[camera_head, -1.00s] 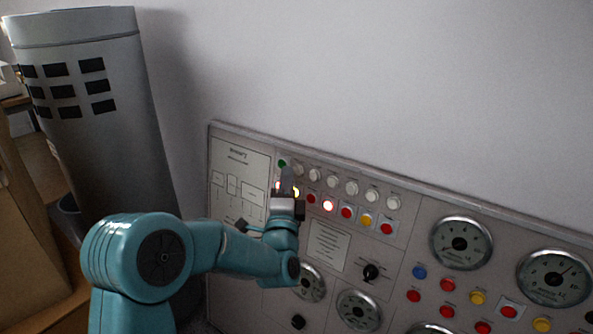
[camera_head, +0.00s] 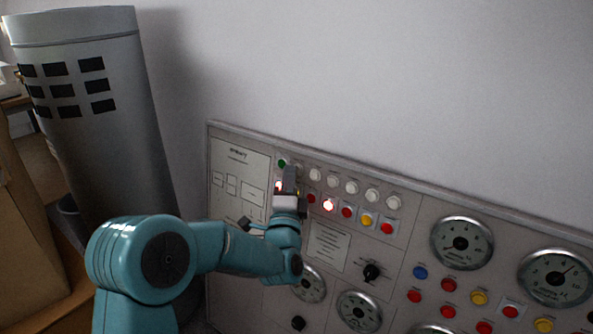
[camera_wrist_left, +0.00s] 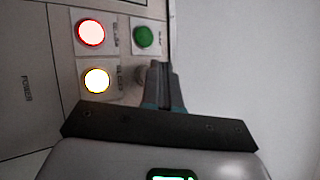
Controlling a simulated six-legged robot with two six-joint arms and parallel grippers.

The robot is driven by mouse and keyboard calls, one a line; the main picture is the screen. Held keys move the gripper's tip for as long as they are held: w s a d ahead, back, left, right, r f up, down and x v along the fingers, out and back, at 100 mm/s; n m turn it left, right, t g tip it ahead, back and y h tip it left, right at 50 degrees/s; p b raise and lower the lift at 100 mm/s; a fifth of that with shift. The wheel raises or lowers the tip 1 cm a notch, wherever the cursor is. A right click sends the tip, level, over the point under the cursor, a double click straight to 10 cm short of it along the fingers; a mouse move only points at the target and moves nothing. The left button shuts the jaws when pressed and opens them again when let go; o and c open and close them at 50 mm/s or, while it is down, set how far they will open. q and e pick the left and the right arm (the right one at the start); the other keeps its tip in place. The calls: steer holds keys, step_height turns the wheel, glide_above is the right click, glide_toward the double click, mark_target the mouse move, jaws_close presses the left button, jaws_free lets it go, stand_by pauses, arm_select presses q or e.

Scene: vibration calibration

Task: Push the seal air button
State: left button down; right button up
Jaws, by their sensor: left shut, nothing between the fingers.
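The grey control panel (camera_head: 385,205) carries rows of buttons. I cannot read which button is labelled seal air. My left gripper (camera_head: 290,170) is shut and empty, its fingertips in front of the upper left buttons. In the left wrist view the shut fingertips (camera_wrist_left: 160,68) are beside a whitish button (camera_wrist_left: 140,73), which they partly hide. I cannot tell whether they touch it. A green button (camera_wrist_left: 145,37), a lit red button (camera_wrist_left: 91,33) and a lit yellow button (camera_wrist_left: 96,79) surround it. My right gripper is not in view.
More white buttons (camera_head: 352,187) continue to the right, above a row with a lit red button (camera_head: 328,205). Round gauges (camera_head: 461,243) and a black knob (camera_head: 371,272) sit lower. A grey cylinder (camera_head: 90,140) stands at left. The wall above is clear.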

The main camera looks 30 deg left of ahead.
arm_select(q)
steer(key=shift+w, duration=0.3)
steer(key=shift+s, duration=0.15)
stand_by(0.5)
steer(key=shift+s+r+b, duration=0.1)
steer(key=shift+s+b, duration=0.3)
steer(key=shift+s, duration=0.2)
steer(key=shift+s, duration=0.15)
steer(key=shift+s+a+r+b, duration=0.1)
steer(key=shift+s+r+b, duration=0.05)
steer(key=shift+s, duration=0.6)
steer(key=shift+s+a+r+b, duration=0.1)
steer(key=shift+s+r+b, duration=0.1)
steer(key=shift+s, duration=0.6)
steer(key=shift+s+r+b, duration=0.15)
steer(key=shift+s, duration=0.6)
steer(key=shift+s, duration=0.1)
